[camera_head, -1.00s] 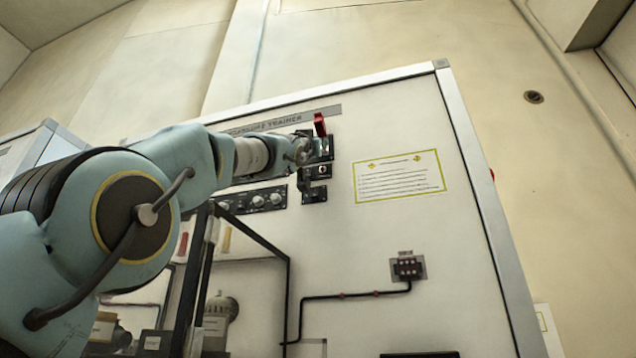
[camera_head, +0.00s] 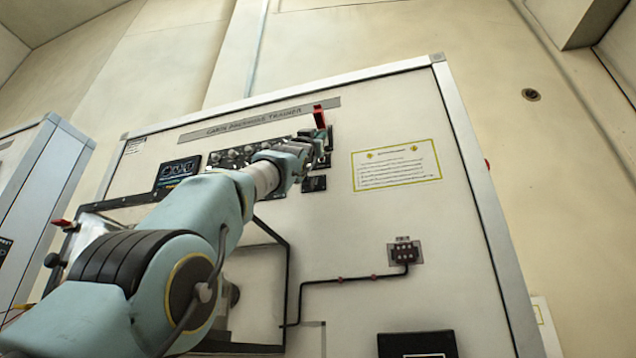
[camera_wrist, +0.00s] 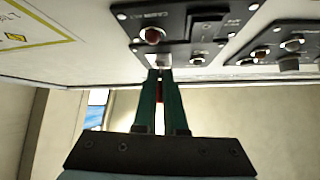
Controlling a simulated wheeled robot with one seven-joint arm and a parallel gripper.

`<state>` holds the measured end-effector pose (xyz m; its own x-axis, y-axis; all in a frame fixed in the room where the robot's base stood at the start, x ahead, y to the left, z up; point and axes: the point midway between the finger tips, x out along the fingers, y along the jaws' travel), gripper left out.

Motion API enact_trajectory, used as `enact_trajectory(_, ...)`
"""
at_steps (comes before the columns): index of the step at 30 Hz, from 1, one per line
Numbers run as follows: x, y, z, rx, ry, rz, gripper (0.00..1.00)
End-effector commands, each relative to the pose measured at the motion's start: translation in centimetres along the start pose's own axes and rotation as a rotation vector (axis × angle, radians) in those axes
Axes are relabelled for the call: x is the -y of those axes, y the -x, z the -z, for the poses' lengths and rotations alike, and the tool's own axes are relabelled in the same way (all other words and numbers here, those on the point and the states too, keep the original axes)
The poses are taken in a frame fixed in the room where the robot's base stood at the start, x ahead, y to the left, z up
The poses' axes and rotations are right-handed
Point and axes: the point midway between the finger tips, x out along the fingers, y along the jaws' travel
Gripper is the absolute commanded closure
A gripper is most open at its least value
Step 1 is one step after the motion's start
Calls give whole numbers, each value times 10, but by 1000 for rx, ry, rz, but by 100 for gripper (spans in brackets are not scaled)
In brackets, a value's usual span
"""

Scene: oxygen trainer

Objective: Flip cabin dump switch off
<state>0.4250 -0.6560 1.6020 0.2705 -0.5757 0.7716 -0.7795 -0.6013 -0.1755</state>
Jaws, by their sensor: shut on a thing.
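The cabin dump switch has a raised red cover (camera_head: 319,116) at the upper right of the panel, above my gripper in the head view. My gripper (camera_wrist: 160,72) has its two green fingers close together, with the tips at the switch's small pale mount (camera_wrist: 158,60). A strip of red shows between the fingers in the wrist view. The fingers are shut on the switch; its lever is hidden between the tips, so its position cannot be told. In the head view my wrist hides most of the switch plate.
A dark plate with a round red lamp (camera_wrist: 153,36) adjoins the switch. A row of knobs (camera_head: 232,157) and a small screen (camera_head: 178,172) lie left of my wrist. A green-bordered placard (camera_head: 396,165) is right of it. A black-framed case stands below my arm.

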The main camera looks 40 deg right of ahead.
Motion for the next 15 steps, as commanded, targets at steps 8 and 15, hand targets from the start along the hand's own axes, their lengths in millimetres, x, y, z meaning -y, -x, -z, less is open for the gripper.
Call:
enact_trajectory(8,0,0,0,-1,0,0,87)
enact_trajectory(15,0,0,0,0,0,0,61)
